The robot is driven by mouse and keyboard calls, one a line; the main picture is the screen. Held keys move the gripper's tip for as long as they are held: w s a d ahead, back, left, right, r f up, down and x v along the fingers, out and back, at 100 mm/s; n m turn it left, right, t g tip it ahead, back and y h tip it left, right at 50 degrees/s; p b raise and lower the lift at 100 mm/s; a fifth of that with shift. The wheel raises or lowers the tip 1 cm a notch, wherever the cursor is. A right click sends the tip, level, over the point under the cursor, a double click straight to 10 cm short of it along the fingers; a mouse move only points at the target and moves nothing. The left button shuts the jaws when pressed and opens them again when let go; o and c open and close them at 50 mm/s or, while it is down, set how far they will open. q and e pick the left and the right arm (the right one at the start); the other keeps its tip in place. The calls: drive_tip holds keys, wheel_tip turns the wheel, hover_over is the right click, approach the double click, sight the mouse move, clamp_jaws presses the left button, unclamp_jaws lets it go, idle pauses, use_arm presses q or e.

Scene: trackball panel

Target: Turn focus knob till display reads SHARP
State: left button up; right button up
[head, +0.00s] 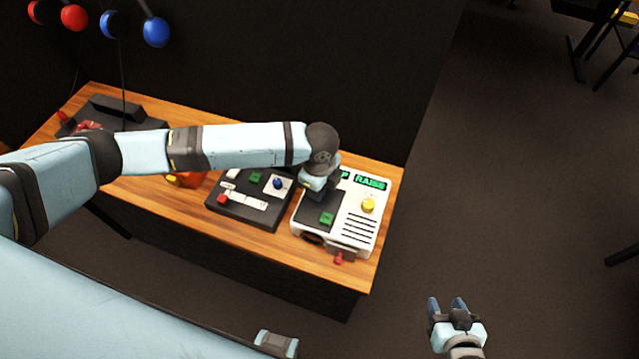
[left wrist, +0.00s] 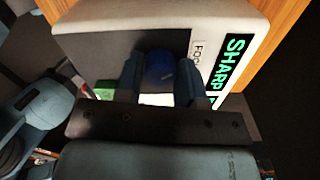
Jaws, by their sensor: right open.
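The white projector-like box (head: 360,240) stands at the right end of the wooden table. Its green-lettered display (left wrist: 232,65) reads SHARP in the left wrist view. The blue focus knob (left wrist: 160,72) is beside a partly hidden label starting "FOC" (left wrist: 196,58). My left gripper (left wrist: 162,85) has a finger on each side of the knob, with the knob filling the gap; it looks shut on it. In the head view my left gripper (head: 318,190) hides the knob and most of that display. My right gripper (head: 447,305) is open and empty, off the table over the floor.
A second green display (head: 370,182) reads RAISE, above a yellow knob (head: 368,205).

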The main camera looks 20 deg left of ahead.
use_arm(q)
drive_tip(key=o, duration=0.3)
wheel_tip(320, 180, up, 14)
drive_tip(key=shift+b, duration=0.4)
drive_tip(key=shift+f, duration=0.1)
idle(0.3)
